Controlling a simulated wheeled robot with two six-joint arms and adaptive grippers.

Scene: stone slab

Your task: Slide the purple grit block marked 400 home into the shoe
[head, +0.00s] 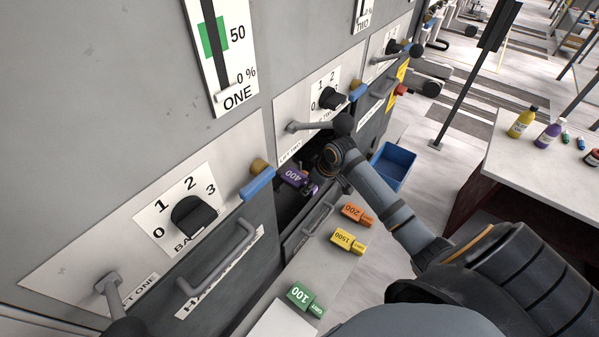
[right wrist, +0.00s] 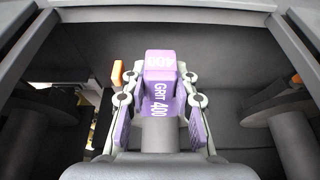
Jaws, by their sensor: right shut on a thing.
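The purple grit block marked 400 (head: 293,177) is at the mouth of a dark opening in the grey cabinet. My right gripper (head: 311,188) reaches in from the right and is shut on it. In the right wrist view the block (right wrist: 160,82) sits between the two fingers of the right gripper (right wrist: 160,98), with its 400 end pointing away into the dark interior. I cannot pick out the shoe for sure; the block's far end is against a dark background, and I cannot tell whether it touches anything. My left gripper is not in view.
Orange 200 (head: 357,214), yellow 1500 (head: 348,242) and green 100 (head: 304,297) blocks lie on the pale ledge. Dark drums (right wrist: 40,130) flank the gripper inside the cabinet. A grey lever (head: 315,126) is above the opening. A blue bin (head: 393,165) stands beyond the arm.

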